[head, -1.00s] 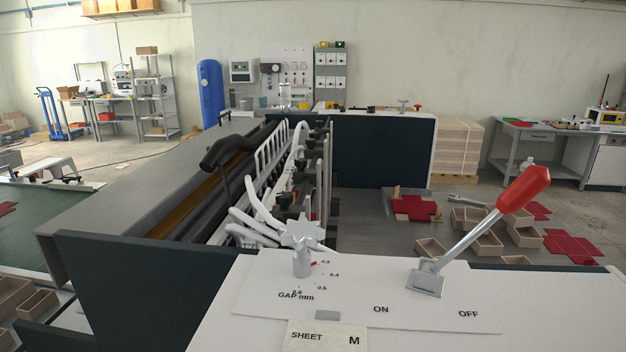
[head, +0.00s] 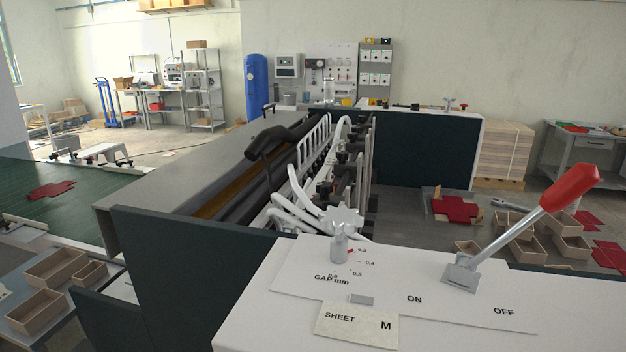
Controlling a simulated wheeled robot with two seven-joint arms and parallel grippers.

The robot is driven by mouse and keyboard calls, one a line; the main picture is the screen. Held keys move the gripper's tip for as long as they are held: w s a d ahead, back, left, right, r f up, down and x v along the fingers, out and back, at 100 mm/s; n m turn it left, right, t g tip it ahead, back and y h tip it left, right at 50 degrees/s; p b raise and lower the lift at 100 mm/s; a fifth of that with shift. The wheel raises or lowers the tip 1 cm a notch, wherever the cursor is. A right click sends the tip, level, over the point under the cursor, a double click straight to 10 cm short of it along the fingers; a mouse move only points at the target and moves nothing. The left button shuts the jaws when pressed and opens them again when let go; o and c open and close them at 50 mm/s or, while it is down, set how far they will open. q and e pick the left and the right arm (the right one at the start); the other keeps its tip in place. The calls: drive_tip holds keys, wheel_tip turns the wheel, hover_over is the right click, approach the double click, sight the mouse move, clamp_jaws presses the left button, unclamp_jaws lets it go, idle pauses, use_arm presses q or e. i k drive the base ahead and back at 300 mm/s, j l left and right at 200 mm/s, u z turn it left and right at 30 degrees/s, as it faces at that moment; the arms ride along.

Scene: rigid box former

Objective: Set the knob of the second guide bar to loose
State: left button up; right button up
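The machine's white curved bars or tubes (head: 296,190) stand in a row behind the near panel. Small black knobs (head: 342,158) show among upright plates at their right. I cannot tell which knob belongs to the second guide bar, or whether it is loose or tight. Neither of my grippers is in the head view.
A white panel (head: 420,325) in front carries a star-shaped gap knob (head: 343,218) and a red-handled lever (head: 568,187). A black curved part (head: 275,143) lies over the machine's left side. Open boxes (head: 50,270) stand at left. Green belt (head: 95,195) lies beyond.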

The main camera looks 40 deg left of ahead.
sight(323, 188)
drive_tip(key=k+u, duration=0.2)
drive_tip(key=k, duration=0.3)
drive_tip(key=k+j+u, duration=0.15)
drive_tip(key=k, duration=0.35)
drive_tip(key=k+j+u, duration=0.2)
drive_tip(key=k, duration=0.3)
